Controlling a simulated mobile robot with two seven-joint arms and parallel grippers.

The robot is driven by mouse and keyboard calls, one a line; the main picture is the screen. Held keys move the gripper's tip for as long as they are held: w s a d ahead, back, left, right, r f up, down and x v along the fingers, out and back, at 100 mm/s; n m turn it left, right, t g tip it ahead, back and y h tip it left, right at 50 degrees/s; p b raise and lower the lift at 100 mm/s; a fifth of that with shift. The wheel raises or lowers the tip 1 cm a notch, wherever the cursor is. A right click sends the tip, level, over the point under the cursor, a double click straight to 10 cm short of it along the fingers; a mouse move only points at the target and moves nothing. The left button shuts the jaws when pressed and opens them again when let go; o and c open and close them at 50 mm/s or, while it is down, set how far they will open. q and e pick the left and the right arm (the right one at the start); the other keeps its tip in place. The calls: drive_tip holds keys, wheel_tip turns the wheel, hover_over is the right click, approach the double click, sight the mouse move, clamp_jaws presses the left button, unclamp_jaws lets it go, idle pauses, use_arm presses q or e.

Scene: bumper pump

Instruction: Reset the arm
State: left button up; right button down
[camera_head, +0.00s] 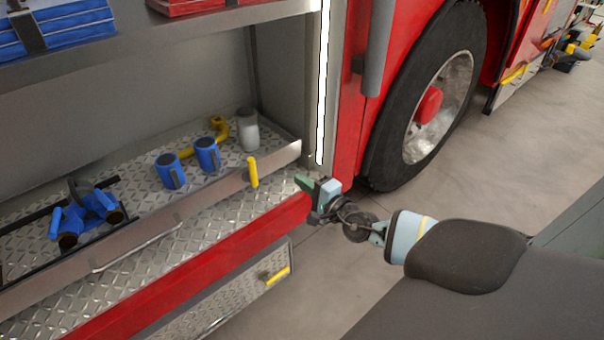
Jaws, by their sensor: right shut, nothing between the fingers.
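My right arm (465,255) comes in from the right side of the head view and reaches toward the fire truck. My right gripper (306,184) is shut and empty. It is in front of the red and silver bumper edge, near the right end of the open truck compartment. It holds nothing, and I cannot tell whether its tip touches the truck. My left gripper is not in view.
The open compartment has a diamond-plate floor (135,175) with blue fittings (207,154), a grey cylinder (247,130) and a blue valve piece (90,212). A yellow handle (253,171) is on its front lip. A large wheel (432,105) stands behind my gripper. The concrete floor (520,130) is clear.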

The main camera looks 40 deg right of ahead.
idle(0.3)
